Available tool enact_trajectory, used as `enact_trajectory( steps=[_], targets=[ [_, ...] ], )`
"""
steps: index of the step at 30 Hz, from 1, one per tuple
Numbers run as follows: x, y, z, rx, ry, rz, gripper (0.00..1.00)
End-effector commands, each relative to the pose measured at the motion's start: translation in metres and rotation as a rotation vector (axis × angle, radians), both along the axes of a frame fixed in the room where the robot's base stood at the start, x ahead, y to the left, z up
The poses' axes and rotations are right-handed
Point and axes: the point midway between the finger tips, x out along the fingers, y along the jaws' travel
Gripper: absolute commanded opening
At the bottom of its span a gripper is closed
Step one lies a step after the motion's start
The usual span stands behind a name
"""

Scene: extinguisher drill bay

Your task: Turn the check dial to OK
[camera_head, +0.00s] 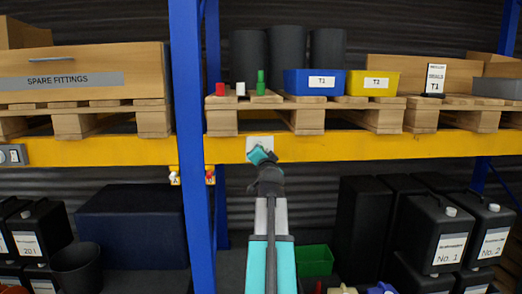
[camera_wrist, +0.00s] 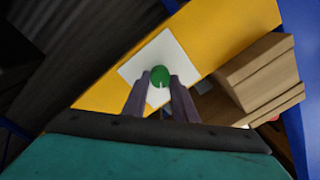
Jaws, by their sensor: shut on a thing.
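The check dial is a round green knob (camera_wrist: 160,74) on a square white plate (camera_wrist: 168,50), fixed to the yellow beam. In the wrist view my gripper (camera_wrist: 160,86) has one finger on each side of the knob and is shut on it. A small pale mark shows on the knob's lower part. No OK lettering can be read. In the head view my gripper (camera_head: 263,158) reaches the white plate (camera_head: 260,141) on the beam; the knob is hidden behind it there.
The yellow beam (camera_head: 345,147) runs below pallets bearing a blue bin (camera_head: 314,83), a yellow bin (camera_head: 373,83) and small red, white and green items. A blue upright (camera_head: 187,120) stands left of my arm. Black canisters (camera_head: 440,232) stand at lower right.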

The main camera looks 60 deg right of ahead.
Motion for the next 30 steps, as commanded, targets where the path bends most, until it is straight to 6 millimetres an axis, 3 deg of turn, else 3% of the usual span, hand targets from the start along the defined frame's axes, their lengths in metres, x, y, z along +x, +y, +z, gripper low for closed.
enact_trajectory(
  steps=[30],
  targets=[
    [0.0002, 0.0007, 0.0, 0.516, -0.704, -0.001, 0.03]
  ],
)
